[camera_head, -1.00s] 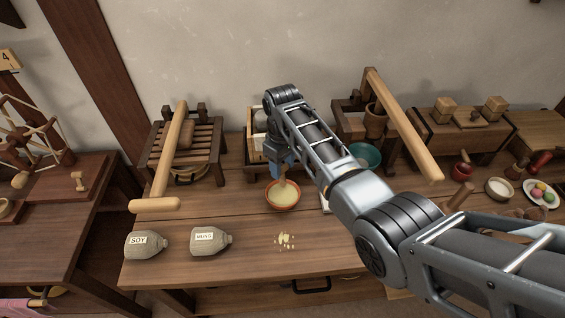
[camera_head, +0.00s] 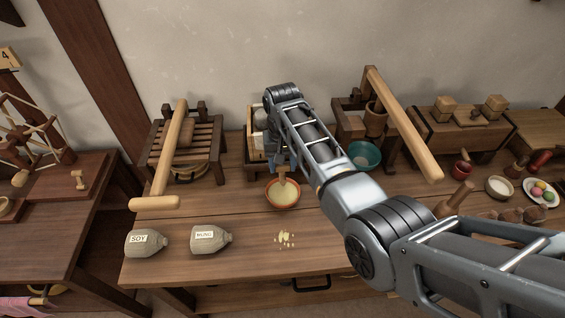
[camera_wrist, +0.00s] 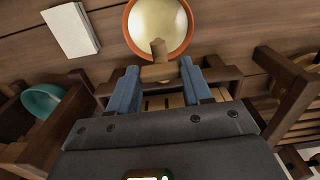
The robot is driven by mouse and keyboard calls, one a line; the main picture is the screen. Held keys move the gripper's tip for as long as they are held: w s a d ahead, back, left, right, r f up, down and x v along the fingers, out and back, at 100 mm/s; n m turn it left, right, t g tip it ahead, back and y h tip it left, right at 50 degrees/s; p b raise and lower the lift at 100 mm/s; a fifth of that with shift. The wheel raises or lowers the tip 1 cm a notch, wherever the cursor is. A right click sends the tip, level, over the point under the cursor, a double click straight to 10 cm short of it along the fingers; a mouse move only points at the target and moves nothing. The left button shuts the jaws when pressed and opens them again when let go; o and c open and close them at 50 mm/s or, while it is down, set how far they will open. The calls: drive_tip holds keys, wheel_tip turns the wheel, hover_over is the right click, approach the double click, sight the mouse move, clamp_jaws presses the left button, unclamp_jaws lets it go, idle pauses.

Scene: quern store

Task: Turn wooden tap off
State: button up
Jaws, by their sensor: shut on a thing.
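The wooden tap (camera_wrist: 158,73) sits between the blue fingers of my gripper (camera_wrist: 158,82) in the wrist view, and the gripper is shut on it. Its narrow wooden end (camera_wrist: 158,47) points over an orange-rimmed bowl (camera_wrist: 186,33) of pale yellow content. In the head view, my gripper (camera_head: 283,163) is just behind the same bowl (camera_head: 283,205), in front of a wooden box frame (camera_head: 252,150). My wrist and arm hide most of the tap there. I cannot tell whether anything flows from it.
Two grey sacks labelled SOY (camera_head: 146,243) and MUNG (camera_head: 210,240) lie front left. Pale crumbs (camera_head: 285,239) lie in front of the bowl. A teal bowl (camera_head: 364,155) and a wooden press with a long lever (camera_head: 405,130) stand right. A slatted rack (camera_head: 205,150) stands left.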

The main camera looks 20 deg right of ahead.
drive_tip(key=shift+r, duration=0.1)
idle(0.3)
drive_tip(key=o, duration=1.1)
drive_tip(key=shift+c, duration=0.2)
drive_tip(key=shift+r+b, duration=0.4)
drive_tip(key=shift+r, duration=3.45)
drive_tip(key=shift+a, duration=0.1)
